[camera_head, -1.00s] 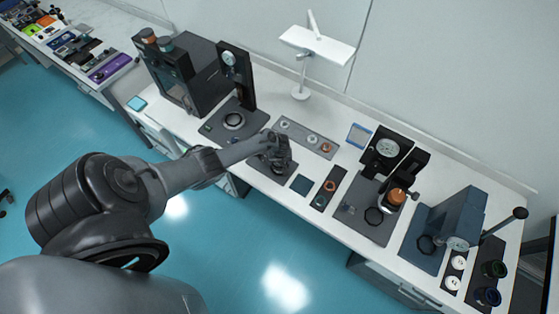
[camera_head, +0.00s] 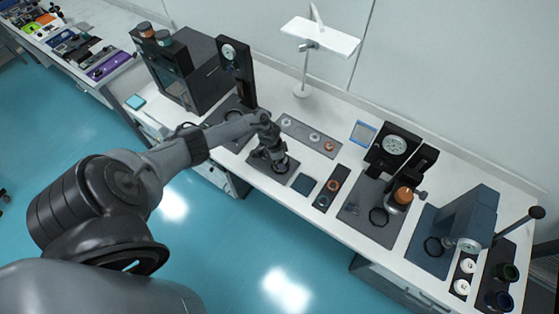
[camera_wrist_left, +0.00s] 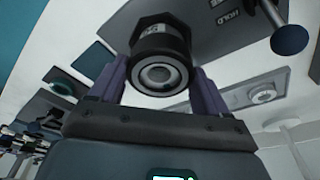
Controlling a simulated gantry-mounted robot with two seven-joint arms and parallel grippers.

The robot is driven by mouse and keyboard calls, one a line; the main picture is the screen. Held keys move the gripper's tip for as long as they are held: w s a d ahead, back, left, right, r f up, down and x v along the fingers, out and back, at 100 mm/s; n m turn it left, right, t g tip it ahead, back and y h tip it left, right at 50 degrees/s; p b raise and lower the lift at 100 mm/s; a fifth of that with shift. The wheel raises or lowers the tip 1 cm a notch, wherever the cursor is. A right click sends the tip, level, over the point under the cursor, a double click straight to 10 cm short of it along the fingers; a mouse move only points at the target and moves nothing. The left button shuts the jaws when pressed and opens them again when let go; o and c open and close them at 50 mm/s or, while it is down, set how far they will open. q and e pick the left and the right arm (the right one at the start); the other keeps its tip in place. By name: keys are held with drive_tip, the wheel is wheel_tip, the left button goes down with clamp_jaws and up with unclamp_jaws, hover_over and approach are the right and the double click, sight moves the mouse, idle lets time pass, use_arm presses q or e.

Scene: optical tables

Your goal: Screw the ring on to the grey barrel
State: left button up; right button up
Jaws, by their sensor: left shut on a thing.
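My left gripper (camera_head: 275,160) is over a dark plate (camera_head: 266,171) near the front edge of the bench. In the left wrist view my left gripper's fingers (camera_wrist_left: 160,82) close on both sides of a round piece with a light grey ring-shaped face (camera_wrist_left: 160,74) and a dark bore. I take this piece for the ring. A dark, faceted body (camera_wrist_left: 158,38), apparently the barrel, is lined up behind it over the plate marked HOLD. The ring's seat on the barrel is hidden, so I cannot tell if threads are engaged. My right gripper is not in view.
A blue knob (camera_wrist_left: 289,39) on a lever stands beside the plate. A grey tray (camera_head: 300,127) with round parts lies behind. A dark square pad (camera_head: 305,184) and a strip with an orange ring (camera_head: 332,186) lie to the right. A tall gauge stand (camera_head: 236,75) is behind left.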

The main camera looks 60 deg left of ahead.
use_arm(q)
drive_tip(key=shift+w+d+m, duration=0.1)
drive_tip(key=shift+d+m, duration=0.2)
drive_tip(key=o, duration=1.2)
drive_tip(key=shift+w+d, duration=0.1)
drive_tip(key=shift+d, duration=0.1)
drive_tip(key=shift+o, duration=0.2)
drive_tip(key=shift+a, duration=0.1)
drive_tip(key=shift+a, duration=0.1)
drive_tip(key=shift+c, duration=0.2)
